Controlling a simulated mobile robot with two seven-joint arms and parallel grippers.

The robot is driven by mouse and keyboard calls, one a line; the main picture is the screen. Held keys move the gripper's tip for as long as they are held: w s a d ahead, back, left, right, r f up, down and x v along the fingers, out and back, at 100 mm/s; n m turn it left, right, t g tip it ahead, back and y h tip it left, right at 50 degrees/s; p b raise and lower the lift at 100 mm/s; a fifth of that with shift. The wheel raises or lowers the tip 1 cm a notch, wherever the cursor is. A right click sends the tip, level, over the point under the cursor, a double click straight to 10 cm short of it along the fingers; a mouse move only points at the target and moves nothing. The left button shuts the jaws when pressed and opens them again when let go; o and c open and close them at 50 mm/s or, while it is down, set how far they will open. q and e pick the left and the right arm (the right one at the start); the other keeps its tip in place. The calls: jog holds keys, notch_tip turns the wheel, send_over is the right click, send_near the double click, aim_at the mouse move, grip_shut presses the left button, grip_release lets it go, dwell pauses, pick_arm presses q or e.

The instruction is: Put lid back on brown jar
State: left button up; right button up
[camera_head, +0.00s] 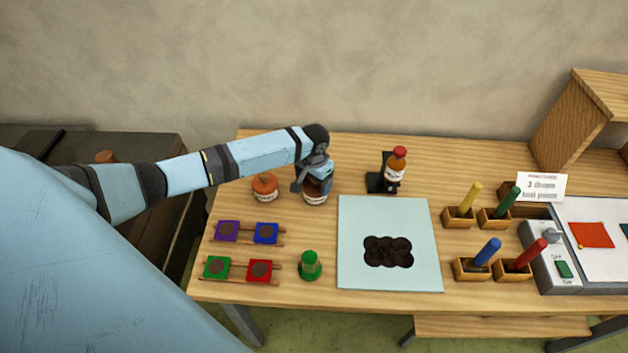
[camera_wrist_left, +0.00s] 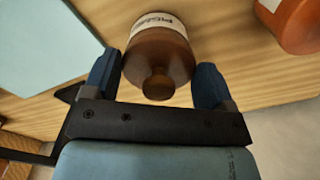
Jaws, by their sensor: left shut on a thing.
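The brown jar (camera_head: 315,199) with a pale label stands upright on the wooden table, left of the pale blue mat. Its label (camera_wrist_left: 158,22) also shows in the left wrist view. My left gripper (camera_head: 316,181) is directly above the jar, pointing down. In the left wrist view, the fingers of my left gripper (camera_wrist_left: 158,82) are on both sides of the brown lid (camera_wrist_left: 158,84), whose round knob faces the camera. The lid lines up with the jar's top; I cannot tell whether it rests on the jar or is slightly above it. My right gripper is not in view.
An orange jar (camera_head: 265,188) stands close left of the brown jar. A red-capped bottle (camera_head: 396,172) stands by a black stand to the right. Coloured tiles (camera_head: 228,232) and a green peg piece (camera_head: 309,267) lie in front. The blue mat (camera_head: 352,217) holds a dark patch.

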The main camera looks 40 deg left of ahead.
pick_arm(q)
jog(key=shift+p, duration=0.45)
dwell(0.5)
jog(key=o, duration=0.8)
jog(key=shift+o, duration=0.2)
jog(key=shift+r, duration=3.5)
jog(key=shift+c, duration=0.5)
grip_shut()
